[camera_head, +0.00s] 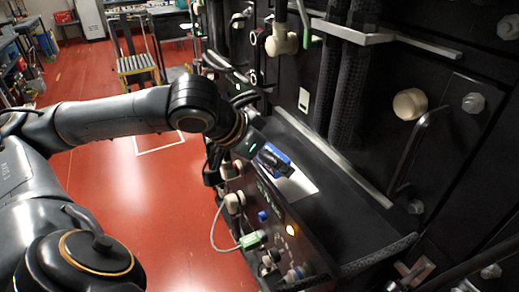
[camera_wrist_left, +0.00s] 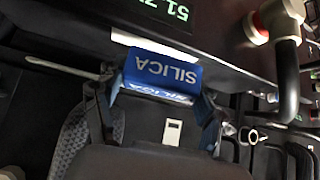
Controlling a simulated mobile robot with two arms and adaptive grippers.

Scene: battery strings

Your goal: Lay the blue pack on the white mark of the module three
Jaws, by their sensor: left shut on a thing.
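The blue pack (camera_head: 268,152), marked SILICA, also shows in the left wrist view (camera_wrist_left: 160,72). My left gripper (camera_head: 279,160) is shut on it, with one finger on each side in the left wrist view (camera_wrist_left: 160,95). In the head view, the pack overlaps the far-left part of the white mark (camera_head: 301,184) on top of a black module (camera_head: 345,215). A strip of the mark (camera_wrist_left: 150,42) shows beyond the pack in the wrist view. I cannot tell whether the pack touches the mark. My right gripper is not in view.
The module's front carries a green display (camera_wrist_left: 168,8), knobs and a green connector (camera_head: 252,240) with a cable. A black handle (camera_head: 415,150) and thick black hoses (camera_head: 350,90) stand behind the module top. The red floor (camera_head: 165,215) is open at left.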

